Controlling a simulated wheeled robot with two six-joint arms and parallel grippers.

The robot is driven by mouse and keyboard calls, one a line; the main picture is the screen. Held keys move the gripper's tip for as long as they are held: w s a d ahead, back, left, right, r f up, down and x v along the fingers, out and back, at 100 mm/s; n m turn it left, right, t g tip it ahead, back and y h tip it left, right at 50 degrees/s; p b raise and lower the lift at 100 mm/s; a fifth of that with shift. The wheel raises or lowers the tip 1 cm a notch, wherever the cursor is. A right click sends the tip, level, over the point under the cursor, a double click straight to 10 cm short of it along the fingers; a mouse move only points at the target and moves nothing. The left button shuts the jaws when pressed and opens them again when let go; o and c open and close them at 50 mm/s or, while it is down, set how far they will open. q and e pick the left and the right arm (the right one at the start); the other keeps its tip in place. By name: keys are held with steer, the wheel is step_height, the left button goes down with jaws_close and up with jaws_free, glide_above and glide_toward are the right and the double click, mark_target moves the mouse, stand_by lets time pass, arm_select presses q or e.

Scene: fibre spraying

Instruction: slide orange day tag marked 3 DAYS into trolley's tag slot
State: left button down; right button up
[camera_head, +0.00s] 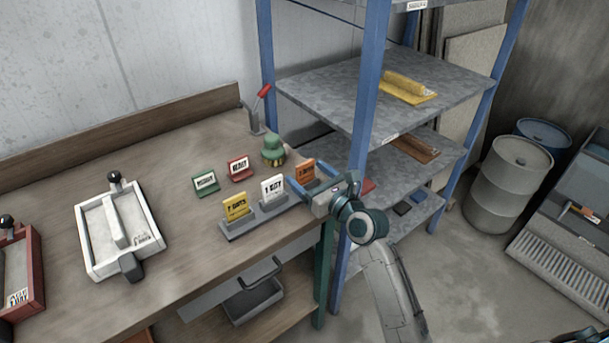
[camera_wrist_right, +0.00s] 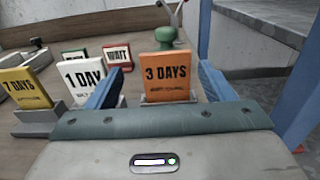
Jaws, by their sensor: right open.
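The orange day tag (camera_wrist_right: 168,77), marked 3 DAYS, stands upright in a grey holder on the workbench. It also shows in the head view (camera_head: 304,174), at the right end of the tag row. My right gripper (camera_wrist_right: 160,85) is open, with one blue finger on each side of the orange tag and a gap to each. In the head view my right gripper (camera_head: 322,180) is at the bench's right edge and partly hides the tag. I cannot make out the trolley's tag slot in either view.
A white 1 DAY tag (camera_head: 272,188) and a yellow 7 DAYS tag (camera_head: 236,206) stand left of the orange one. Green (camera_head: 205,182) and red (camera_head: 239,168) signs stand behind. A blue shelf post (camera_head: 368,90) rises close by my right arm.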

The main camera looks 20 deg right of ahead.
mark_target(306, 169)
steer(key=x, duration=0.3)
steer(key=shift+w+d, duration=0.15)
steer(key=shift+w, duration=0.65)
steer(key=shift+w+f, duration=0.1)
steer(key=shift+w, duration=0.05)
steer(key=c, duration=1)
steer(key=shift+c, duration=0.2)
arm_select(q)
steer(key=shift+w+r, duration=0.2)
steer(key=shift+w, duration=0.35)
